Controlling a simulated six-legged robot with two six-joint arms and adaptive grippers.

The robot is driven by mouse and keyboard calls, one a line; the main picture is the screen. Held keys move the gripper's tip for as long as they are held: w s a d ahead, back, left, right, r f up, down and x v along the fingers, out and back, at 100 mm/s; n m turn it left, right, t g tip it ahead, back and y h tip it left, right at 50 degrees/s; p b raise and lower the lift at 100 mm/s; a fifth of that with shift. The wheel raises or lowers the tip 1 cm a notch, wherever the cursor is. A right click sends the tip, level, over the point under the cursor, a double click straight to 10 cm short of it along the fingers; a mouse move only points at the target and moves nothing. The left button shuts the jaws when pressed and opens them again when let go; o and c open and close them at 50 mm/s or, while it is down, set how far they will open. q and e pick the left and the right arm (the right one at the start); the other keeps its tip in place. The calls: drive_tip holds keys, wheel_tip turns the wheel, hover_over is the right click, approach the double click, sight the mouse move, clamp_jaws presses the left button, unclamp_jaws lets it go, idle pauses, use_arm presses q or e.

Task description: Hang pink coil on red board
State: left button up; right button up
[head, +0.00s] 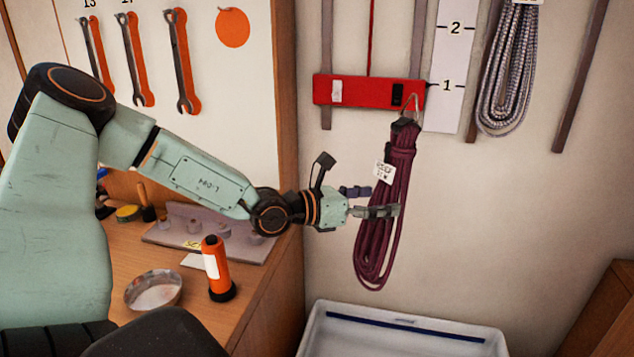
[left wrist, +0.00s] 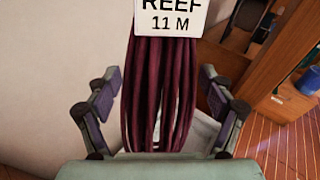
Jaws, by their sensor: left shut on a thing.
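The pink coil (head: 388,215) is a dark pink-purple bundle of line that hangs down, tilted slightly. Its white tag reads "REEF 11 M" in the left wrist view, where the strands (left wrist: 160,95) run between my fingers. A metal hook (head: 410,107) is at the coil's dark top, by the lower right corner of the red board (head: 368,92). I cannot tell whether the hook bears on the board. My left gripper (head: 372,202) is shut on the coil around its middle, one finger across its front. My right gripper is not in view.
A grey coil (head: 507,75) hangs to the right, past a white scale strip (head: 447,70). A white bin (head: 400,335) stands below. The workbench at left holds an orange torch (head: 215,268) and a bowl (head: 153,290).

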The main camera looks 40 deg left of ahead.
use_arm(q)
drive_tip(key=s+a+n+t+y+p, duration=0.1)
drive_tip(key=a+n+t+y+p, duration=0.1)
drive_tip(key=a+n+y, duration=0.3)
drive_tip(key=s+a+t+y+p, duration=0.1)
drive_tip(key=s+a+t+y, duration=0.15)
drive_tip(key=a, duration=0.45)
drive_tip(key=w+a+f+y+b, duration=0.1)
drive_tip(key=w+a+f+b, duration=0.2)
drive_tip(key=w+a+b, duration=0.2)
drive_tip(key=shift+w+a+n+g+b, duration=0.25)
drive_tip(key=shift+w+g+b, duration=0.2)
drive_tip(key=shift+w+b, duration=1.55)
drive_tip(key=shift+s, duration=0.1)
drive_tip(key=o, duration=1.7)
drive_tip(key=shift+d, duration=0.1)
